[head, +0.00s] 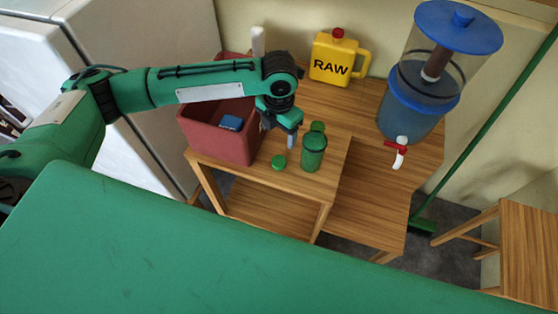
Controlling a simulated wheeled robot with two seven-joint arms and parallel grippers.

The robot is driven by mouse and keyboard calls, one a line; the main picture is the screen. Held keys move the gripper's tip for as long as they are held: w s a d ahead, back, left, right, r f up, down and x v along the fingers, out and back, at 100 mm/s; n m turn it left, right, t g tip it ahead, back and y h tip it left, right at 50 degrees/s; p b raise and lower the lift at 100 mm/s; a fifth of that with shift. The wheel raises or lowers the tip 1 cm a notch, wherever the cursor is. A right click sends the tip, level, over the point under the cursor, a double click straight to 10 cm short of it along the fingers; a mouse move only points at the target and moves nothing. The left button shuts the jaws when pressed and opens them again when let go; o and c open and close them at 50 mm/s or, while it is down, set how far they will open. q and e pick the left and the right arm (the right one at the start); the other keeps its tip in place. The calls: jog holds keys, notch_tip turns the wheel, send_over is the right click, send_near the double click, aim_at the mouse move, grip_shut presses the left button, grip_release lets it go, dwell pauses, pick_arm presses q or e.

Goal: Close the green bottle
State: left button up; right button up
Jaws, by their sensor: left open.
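A green bottle (313,155) stands upright near the front right of a small wooden table (325,184). A round green piece (317,127) shows just behind its top; I cannot tell whether it is attached. A small round green cap (278,161) lies on the table to the left of the bottle. My left gripper (291,141) points down just left of the bottle, above and behind the cap. It is open, with no object visibly held. Its fingers are small and partly hidden here. My right gripper is not in view.
A red bin (222,140) holding a blue item (230,122) stands left of the gripper. A yellow RAW jug (338,58) and a blue-lidded water dispenser (408,112) stand behind and right. A green broom (470,150) leans at right.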

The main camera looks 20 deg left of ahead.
pick_arm(q)
jog(key=p, duration=0.1)
send_over(278, 162)
jog(key=f, duration=0.8)
jog(key=shift+w+f, duration=0.25)
jog(key=shift+f, duration=0.05)
jog(key=shift+s+f, duration=0.1)
jog(key=shift+f, duration=0.15)
notch_tip(278, 162, down, 4)
jog(key=shift+s+r+p, duration=0.15)
jog(key=shift+p, duration=0.7)
jog(key=shift+f, duration=0.5)
jog(key=c, duration=1.1)
